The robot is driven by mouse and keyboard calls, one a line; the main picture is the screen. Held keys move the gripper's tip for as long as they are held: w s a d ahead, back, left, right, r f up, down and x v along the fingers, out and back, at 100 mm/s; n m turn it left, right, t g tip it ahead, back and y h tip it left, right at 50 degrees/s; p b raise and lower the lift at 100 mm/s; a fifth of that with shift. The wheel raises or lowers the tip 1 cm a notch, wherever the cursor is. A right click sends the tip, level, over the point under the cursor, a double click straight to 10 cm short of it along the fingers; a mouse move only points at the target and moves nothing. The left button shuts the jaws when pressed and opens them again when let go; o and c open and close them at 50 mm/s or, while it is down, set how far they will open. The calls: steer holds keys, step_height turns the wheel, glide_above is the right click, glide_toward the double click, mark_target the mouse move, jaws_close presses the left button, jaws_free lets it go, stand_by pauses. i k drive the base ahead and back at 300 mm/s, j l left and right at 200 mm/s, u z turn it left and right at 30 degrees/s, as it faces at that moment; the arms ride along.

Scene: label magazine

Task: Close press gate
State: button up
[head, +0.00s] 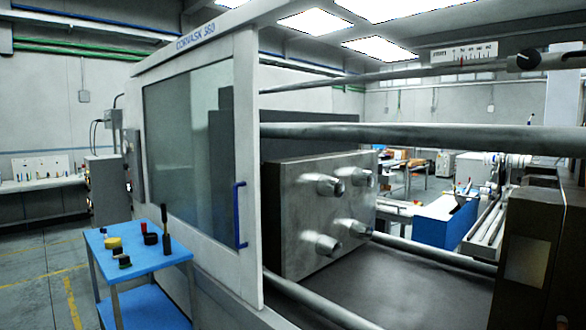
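The press gate (246,150) is a white-framed sliding door with a tinted window on the front of the press marked "CORVASK 360". Its blue vertical handle (239,214) is near the gate's right edge. To the right of that edge the press interior is open to view. A grey mould block (318,210) with several round studs sits inside between long horizontal bars (420,138). My gripper does not show in this view, so where it is relative to the handle cannot be seen.
A blue cart (138,250) with small dark and yellow items stands in front of the press at left. A dark block (540,255) fills the right edge. The marked floor (45,270) is clear at far left.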

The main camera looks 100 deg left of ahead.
mark_target(241, 272)
steer(key=u, duration=3.9)
